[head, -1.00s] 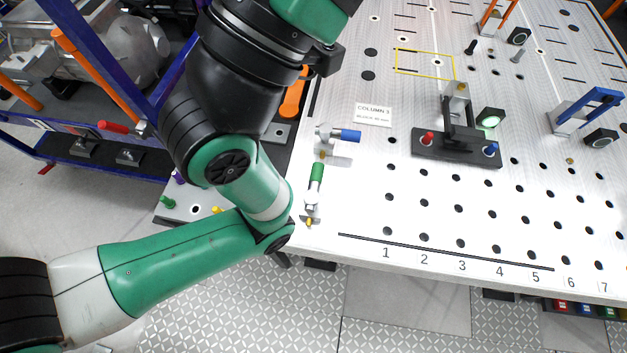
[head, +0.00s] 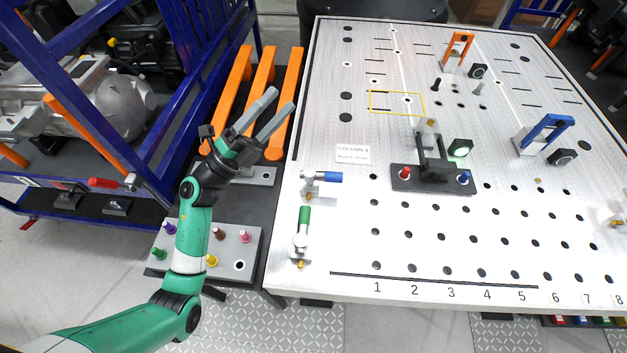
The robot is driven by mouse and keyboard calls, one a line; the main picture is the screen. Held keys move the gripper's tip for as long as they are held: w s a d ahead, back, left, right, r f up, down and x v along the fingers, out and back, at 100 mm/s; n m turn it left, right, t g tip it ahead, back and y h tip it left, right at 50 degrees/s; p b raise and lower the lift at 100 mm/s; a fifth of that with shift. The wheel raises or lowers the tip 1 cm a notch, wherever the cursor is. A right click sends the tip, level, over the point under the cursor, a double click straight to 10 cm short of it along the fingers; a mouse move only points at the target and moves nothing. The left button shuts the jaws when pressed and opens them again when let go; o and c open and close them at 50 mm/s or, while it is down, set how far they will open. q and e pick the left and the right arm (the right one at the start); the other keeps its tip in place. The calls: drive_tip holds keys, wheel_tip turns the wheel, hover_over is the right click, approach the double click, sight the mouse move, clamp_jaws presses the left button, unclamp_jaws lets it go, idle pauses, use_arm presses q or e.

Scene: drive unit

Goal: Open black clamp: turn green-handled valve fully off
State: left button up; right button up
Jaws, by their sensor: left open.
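The green-handled valve (head: 303,224) stands at the left edge of the white perforated table. Its green handle points away from the table's front edge, above a silver body. A blue-handled valve (head: 322,178) sits just behind it, its handle pointing right. The black clamp (head: 433,168) is mounted on a black base with a red and a blue knob, in the table's middle. My left gripper (head: 270,108) is open and empty, with grey fingers over the orange bars, left of the table and well apart from both valves. My right gripper is not in view.
A tray with coloured pegs (head: 228,252) lies left of the table. Orange bars (head: 285,105) and a blue-framed cart (head: 150,150) stand behind it. An orange clamp (head: 458,52) and a blue clamp (head: 543,133) stand farther off. The table's numbered front is clear.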

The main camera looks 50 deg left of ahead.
use_arm(q)
drive_tip(key=s+d+f+m+g+h, duration=0.15)
drive_tip(key=f+g, duration=0.25)
drive_tip(key=f, duration=0.6)
drive_tip(key=s+f+g, duration=0.3)
drive_tip(key=f, duration=0.7)
drive_tip(key=g+p, duration=0.1)
drive_tip(key=g, duration=0.3)
approach(303, 229)
drive_tip(key=w+a+f, duration=0.2)
drive_tip(key=w, duration=0.2)
drive_tip(key=shift+m+h, duration=0.35)
drive_tip(key=shift+h, duration=0.1)
drive_tip(key=b+x, duration=0.1)
drive_tip(key=x, duration=1)
drive_tip(key=shift+w+a+f, duration=0.1)
drive_tip(key=shift+w+f, duration=0.05)
drive_tip(key=shift+w, duration=0.1)
clamp_jaws()
